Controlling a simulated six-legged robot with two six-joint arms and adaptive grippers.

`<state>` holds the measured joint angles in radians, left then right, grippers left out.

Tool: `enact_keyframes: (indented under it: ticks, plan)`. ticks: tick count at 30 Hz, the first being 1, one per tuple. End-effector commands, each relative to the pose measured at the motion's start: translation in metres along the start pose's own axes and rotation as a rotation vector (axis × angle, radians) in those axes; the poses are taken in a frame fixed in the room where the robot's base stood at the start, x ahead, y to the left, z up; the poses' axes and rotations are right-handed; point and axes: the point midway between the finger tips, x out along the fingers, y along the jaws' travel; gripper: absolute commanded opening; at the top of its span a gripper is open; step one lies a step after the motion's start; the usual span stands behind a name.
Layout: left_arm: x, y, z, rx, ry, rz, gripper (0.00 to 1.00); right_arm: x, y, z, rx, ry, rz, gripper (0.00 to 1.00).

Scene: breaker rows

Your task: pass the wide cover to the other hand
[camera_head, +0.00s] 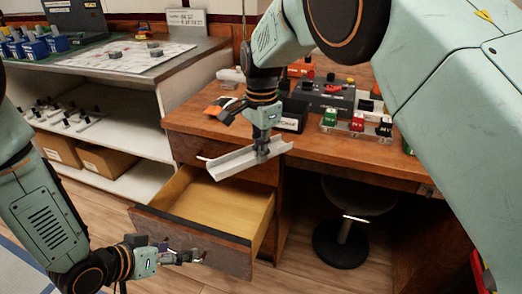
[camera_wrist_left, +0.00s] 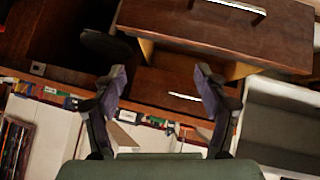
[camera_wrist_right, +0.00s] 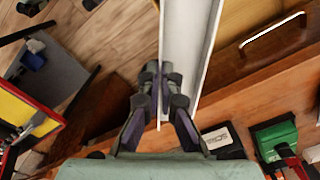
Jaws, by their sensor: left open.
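The wide cover is a long, pale, channel-shaped piece (camera_head: 230,166). In the head view it hangs tilted above the open drawer (camera_head: 260,222). My right gripper (camera_head: 262,152) is shut on one of its side walls. The right wrist view shows the cover (camera_wrist_right: 190,40) running up from between my right fingertips (camera_wrist_right: 162,82). My left gripper (camera_head: 196,256) is low, at the front of the drawer and well below the cover. The left wrist view shows my left fingers (camera_wrist_left: 160,78) spread apart with nothing between them.
The wooden desk (camera_head: 340,152) carries a grey device (camera_head: 325,95) and small red, green and black blocks. A stool (camera_head: 342,243) stands beneath it. A white shelf unit (camera_head: 125,140) with cardboard boxes is at left. Open air lies between my grippers, beside the drawer.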

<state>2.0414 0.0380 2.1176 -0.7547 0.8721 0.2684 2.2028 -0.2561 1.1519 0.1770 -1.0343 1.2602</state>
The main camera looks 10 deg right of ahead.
Motion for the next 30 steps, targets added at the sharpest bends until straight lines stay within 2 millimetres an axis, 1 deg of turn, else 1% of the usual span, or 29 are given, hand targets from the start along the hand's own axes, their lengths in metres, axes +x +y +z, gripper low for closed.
enact_keyframes:
  ticks: [1,2,3,5,6,8,9,11,12,15,18,21,25,30]
  plan:
    - [-0.002,-0.002,0.026,-0.045,-0.047,-0.032,0.73,0.000,0.000,0.000,0.000,0.000,-0.001,0.00]
    - [-0.004,-0.003,0.039,-0.068,-0.073,-0.054,0.73,0.000,0.000,0.000,0.000,0.000,-0.001,0.00]
    - [-0.008,-0.005,0.058,-0.101,-0.109,-0.084,0.73,0.000,0.000,0.000,0.000,0.000,-0.001,0.00]
    - [-0.014,-0.006,0.085,-0.145,-0.164,-0.126,0.73,0.000,0.000,0.000,0.000,0.000,-0.001,0.00]
    - [-0.019,-0.007,0.103,-0.172,-0.202,-0.153,0.73,0.000,0.000,0.000,0.000,0.000,-0.001,0.00]
    - [-0.028,-0.006,0.129,-0.213,-0.260,-0.194,0.73,0.000,0.000,0.000,0.000,0.000,-0.001,0.00]
    - [-0.035,-0.006,0.146,-0.238,-0.300,-0.221,0.73,0.000,0.000,0.000,0.000,0.000,-0.001,0.00]
    - [-0.047,-0.004,0.172,-0.275,-0.361,-0.260,0.73,0.000,0.000,0.000,0.000,0.000,-0.001,0.00]
    - [-0.055,-0.002,0.188,-0.298,-0.401,-0.285,0.73,0.000,0.000,0.000,0.000,0.000,-0.001,0.00]
    - [-0.078,0.003,0.225,-0.349,-0.498,-0.344,0.73,0.000,0.000,0.000,0.000,0.000,-0.001,0.00]
    - [-0.098,0.009,0.253,-0.389,-0.581,-0.392,0.73,0.000,0.000,0.000,0.000,0.000,0.000,0.00]
    - [-0.115,0.015,0.273,-0.415,-0.643,-0.427,0.73,0.000,0.000,0.000,0.000,0.000,-0.001,0.00]
    - [-0.128,0.018,0.286,-0.435,-0.687,-0.452,0.73,0.000,0.000,0.000,0.000,0.000,-0.001,0.00]
    - [-0.131,0.019,0.289,-0.438,-0.698,-0.458,0.73,0.000,0.000,0.000,0.000,0.000,-0.001,0.00]
